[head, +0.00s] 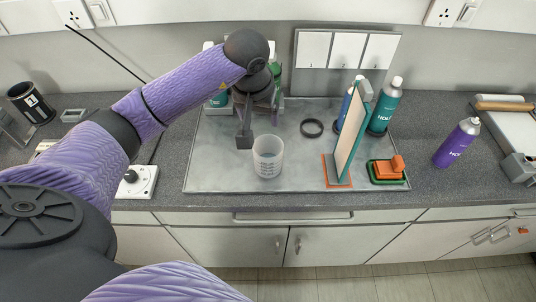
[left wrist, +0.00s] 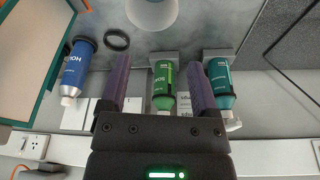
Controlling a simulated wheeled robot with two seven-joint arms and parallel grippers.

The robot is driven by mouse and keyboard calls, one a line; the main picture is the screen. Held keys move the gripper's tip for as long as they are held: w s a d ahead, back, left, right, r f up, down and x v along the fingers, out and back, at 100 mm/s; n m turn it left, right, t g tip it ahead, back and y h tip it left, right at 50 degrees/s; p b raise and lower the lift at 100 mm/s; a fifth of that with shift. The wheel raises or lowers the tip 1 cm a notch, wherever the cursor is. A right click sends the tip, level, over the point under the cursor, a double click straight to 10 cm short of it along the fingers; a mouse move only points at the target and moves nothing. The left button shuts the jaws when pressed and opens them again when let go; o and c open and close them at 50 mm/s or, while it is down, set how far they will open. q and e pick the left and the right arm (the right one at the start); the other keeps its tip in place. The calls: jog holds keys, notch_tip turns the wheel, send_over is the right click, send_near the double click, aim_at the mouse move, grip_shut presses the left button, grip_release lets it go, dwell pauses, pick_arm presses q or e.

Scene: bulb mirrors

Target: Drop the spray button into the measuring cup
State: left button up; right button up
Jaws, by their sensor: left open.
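The measuring cup (head: 267,157) is a translucent white beaker standing upright on the grey mat; its lower edge shows at the top of the left wrist view (left wrist: 152,12). My left gripper (head: 245,140) is open, just left of the cup in the head view. In the left wrist view its two purple fingers (left wrist: 162,88) appear on either side of a green spray can (left wrist: 165,82), apart from it. A small white nozzle (left wrist: 163,103) tops this can. I cannot tell whether that is the spray button. My arm partly hides the cans in the head view. My right gripper is out of view.
A teal can (left wrist: 219,80) and a blue can (left wrist: 76,66) flank the green one. A black ring (head: 312,128), an upright panel (head: 345,140) and an orange block (head: 388,168) occupy the mat's right part. The mat's front left (head: 215,165) is clear.

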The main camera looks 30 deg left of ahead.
pick_arm(q)
jog(key=v, duration=0.5)
jog(key=shift+s, duration=0.1)
